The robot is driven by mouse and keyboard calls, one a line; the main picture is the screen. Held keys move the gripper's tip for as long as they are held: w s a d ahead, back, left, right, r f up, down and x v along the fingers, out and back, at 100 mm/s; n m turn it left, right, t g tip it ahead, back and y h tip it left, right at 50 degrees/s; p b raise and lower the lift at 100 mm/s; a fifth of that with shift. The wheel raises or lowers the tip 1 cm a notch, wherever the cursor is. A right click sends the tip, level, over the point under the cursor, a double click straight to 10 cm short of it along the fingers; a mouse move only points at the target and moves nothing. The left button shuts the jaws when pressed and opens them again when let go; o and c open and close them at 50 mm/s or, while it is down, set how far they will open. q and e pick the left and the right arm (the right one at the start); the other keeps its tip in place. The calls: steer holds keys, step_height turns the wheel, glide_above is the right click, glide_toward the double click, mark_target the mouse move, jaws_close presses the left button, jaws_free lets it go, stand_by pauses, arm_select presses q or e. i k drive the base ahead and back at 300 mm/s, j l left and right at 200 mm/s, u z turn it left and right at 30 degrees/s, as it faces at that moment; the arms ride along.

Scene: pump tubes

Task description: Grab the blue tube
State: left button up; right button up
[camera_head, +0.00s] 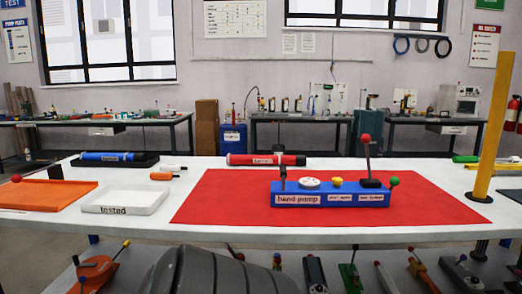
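The blue tube (112,156) lies on its side in a black tray (84,166) at the back left of the white table. No gripper is at the tube or touching it. Neither of my grippers can be made out in the head view.
A white tray marked "tested" (146,205) and an orange tray (45,203) stand in front of the black tray. A red tube (240,160) lies at the back of the red mat (215,205). A blue hand pump (324,186) stands on the mat. A yellow post (493,125) rises at right.

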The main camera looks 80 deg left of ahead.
mark_target(84, 156)
steer(key=u, duration=3.65)
steer(key=i+j+u, duration=0.15)
steer(key=u, duration=1.15)
steer(key=i+u, duration=0.3)
steer(key=i, duration=0.45)
steer(key=i+l+u, duration=0.1)
steer(key=i+u, duration=0.15)
steer(key=i, duration=1.35)
steer(key=i+j+z, duration=0.1)
steer(key=i, duration=0.75)
steer(key=i+l+z, duration=0.1)
steer(key=i+z, duration=0.75)
steer(key=i+j+z, duration=0.15)
steer(key=i+z, duration=0.25)
steer(key=i+l+z, duration=0.15)
steer(key=i+z, duration=0.35)
steer(key=i, duration=0.15)
steer(key=i+j+z, duration=0.1)
steer(key=i+z, duration=0.4)
steer(key=i, duration=0.15)
